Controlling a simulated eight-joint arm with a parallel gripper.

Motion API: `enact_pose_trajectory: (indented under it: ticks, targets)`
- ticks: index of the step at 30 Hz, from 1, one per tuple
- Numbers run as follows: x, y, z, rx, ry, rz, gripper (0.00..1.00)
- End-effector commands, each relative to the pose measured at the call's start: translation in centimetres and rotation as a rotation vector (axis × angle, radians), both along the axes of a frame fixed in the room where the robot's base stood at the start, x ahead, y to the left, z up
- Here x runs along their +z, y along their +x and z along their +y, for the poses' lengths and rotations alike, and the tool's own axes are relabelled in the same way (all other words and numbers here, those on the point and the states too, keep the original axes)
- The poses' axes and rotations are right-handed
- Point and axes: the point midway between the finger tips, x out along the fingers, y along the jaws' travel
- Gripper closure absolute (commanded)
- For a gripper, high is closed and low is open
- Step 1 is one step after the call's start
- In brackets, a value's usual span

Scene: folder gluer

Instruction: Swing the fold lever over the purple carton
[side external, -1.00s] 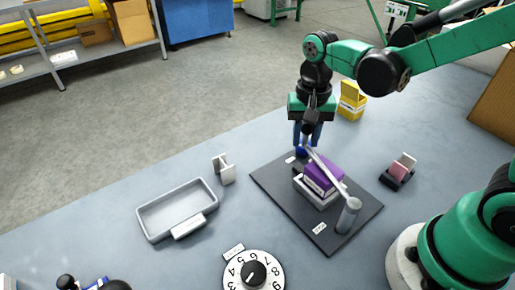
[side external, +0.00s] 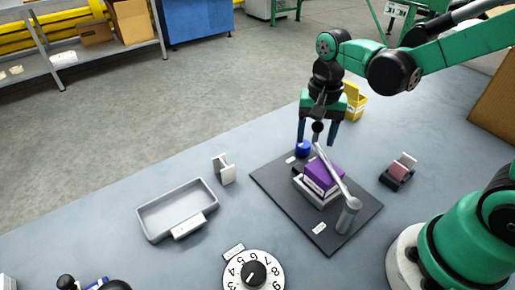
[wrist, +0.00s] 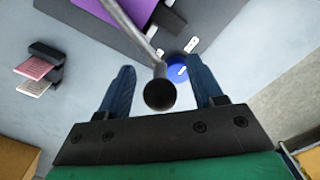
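The purple carton (side external: 322,177) sits in a pale holder (side external: 314,193) on the dark board. The fold lever (side external: 334,173) is a grey rod running from a grey post (side external: 348,216) to a black knob (side external: 318,127). In the side view the rod crosses the carton's right part; in the wrist view it runs along the edge of the carton (wrist: 90,8). My gripper (wrist: 164,70) is open, its blue fingers on either side of the knob (wrist: 160,94), with gaps visible on both sides. A blue cylinder (side external: 303,148) stands beside the lever's knob end.
The dark board (side external: 272,182) carries small white labels. A grey tray (side external: 160,226), a white numbered dial (side external: 237,272), a pale bracket (side external: 226,172), a pink block in a dark holder (side external: 398,172) and a yellow box (side external: 354,101) stand around it. The bench between is clear.

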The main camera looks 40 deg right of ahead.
Motion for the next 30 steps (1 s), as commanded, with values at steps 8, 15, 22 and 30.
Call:
enact_pose_trajectory:
  ticks: [8, 15, 22, 30]
  targets:
    - [0.0, 0.0, 0.0, 0.0, 0.001, -0.001, 0.4]
    - [0.8, 0.1, 0.0, 0.0, 0.001, -0.001, 0.4]
    - [2.4, 0.0, 0.0, 0.0, 0.001, -0.001, 0.4]
    - [4.3, 0.0, 0.0, 0.0, 0.0, 0.0, 0.4]
